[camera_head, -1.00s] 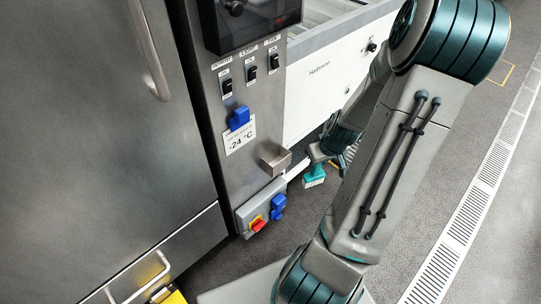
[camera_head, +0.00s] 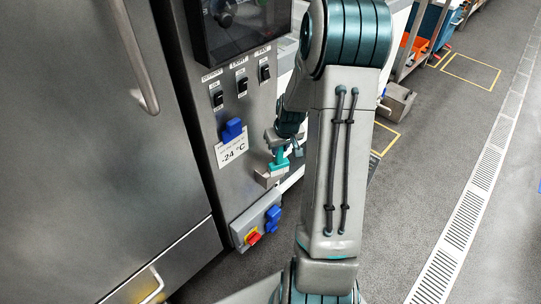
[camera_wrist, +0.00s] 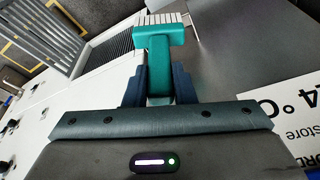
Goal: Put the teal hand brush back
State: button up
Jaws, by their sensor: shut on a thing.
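The teal hand brush (camera_head: 279,161) is in my gripper (camera_head: 283,148), beside the control panel of the steel cabinet. In the wrist view the brush (camera_wrist: 160,62) has its teal handle between the two dark fingers, with its pale bristles pointing away from my gripper (camera_wrist: 160,84). A small steel holder (camera_head: 266,180) is fixed to the panel's lower part. In the head view the brush overlaps the holder's top; I cannot tell whether it is inside, touching or just above it. The wrist view does not clearly show the holder.
A box with a red knob (camera_head: 253,238) and a blue plug (camera_head: 273,218) sit below. Floor (camera_head: 430,150) is open at right.

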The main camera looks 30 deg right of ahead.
aim_at(281, 166)
jog(key=w, duration=0.2)
jog(key=w+a, duration=0.1)
jog(key=shift+w+a, duration=0.2)
jog(key=shift+w, duration=0.15)
jog(key=shift+x, duration=1)
grip_shut()
notch_tip(281, 166, down, 5)
jog(key=shift+f+b, duration=0.1)
jog(key=shift+b, duration=0.55)
jog(key=o, duration=1)
grip_release()
